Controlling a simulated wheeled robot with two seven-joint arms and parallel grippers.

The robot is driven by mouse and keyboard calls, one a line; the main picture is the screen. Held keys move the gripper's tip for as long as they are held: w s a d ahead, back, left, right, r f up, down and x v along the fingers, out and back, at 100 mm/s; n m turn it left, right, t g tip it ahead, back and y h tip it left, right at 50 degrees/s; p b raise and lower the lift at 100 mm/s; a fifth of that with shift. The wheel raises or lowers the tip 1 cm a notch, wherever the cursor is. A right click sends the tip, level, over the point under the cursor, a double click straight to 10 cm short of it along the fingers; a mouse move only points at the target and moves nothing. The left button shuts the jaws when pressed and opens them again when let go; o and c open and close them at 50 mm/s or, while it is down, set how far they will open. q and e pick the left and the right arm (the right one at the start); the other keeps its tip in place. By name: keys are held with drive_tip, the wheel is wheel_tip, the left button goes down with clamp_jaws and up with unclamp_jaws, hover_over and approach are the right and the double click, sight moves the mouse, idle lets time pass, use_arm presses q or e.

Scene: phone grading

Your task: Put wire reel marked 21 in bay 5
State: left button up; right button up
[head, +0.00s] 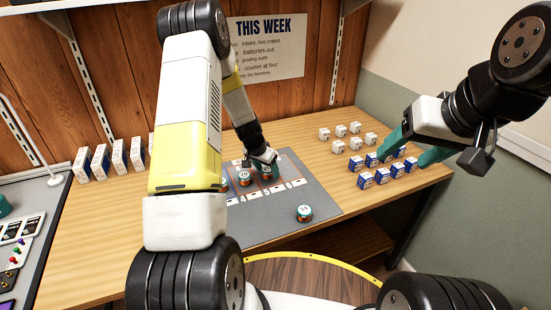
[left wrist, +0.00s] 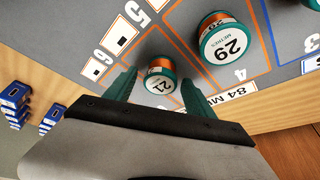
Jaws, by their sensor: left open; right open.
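The reel marked 21 (left wrist: 160,82), with a teal rim, white label and copper-coloured wire, sits between the two teal fingers of my open left gripper (left wrist: 160,88) in the left wrist view. I see no clear grip on it. The card of bay 5 (left wrist: 137,12) shows at the top of that view, beyond the reel. In the head view my left gripper (head: 266,157) is low over the grey mat (head: 240,232), beside a reel whose number I cannot read. My right gripper (head: 412,147) is open and empty near the blue boxes at the right.
A reel marked 29 (left wrist: 224,42) stands close to reel 21, beside the 4 mark. Another reel (head: 304,213) stands at the mat's front. Blue boxes (head: 382,175) and white boxes (head: 340,131) stand in groups at the right. The mat's front middle is mostly free.

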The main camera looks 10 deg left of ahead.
use_arm(q)
drive_tip(key=s+d+r+n, duration=0.1)
drive_tip(key=s+r, duration=0.4)
drive_tip(key=r, duration=0.5)
drive_tip(key=s+d+r+t, duration=0.1)
drive_tip(key=s+r, duration=0.5)
drive_tip(key=r, duration=0.3)
drive_tip(key=s+d+r+n, duration=0.1)
drive_tip(key=s+r, duration=0.4)
drive_tip(key=r, duration=0.5)
drive_tip(key=s+d+r+n, duration=0.1)
drive_tip(key=s+r, duration=0.1)
drive_tip(key=s, duration=0.6)
drive_tip(key=s+r+t, duration=0.1)
drive_tip(key=s+r, duration=0.2)
drive_tip(key=s, duration=0.6)
drive_tip(key=shift+d+r+n, duration=0.35)
drive_tip(key=shift+d+n, duration=0.05)
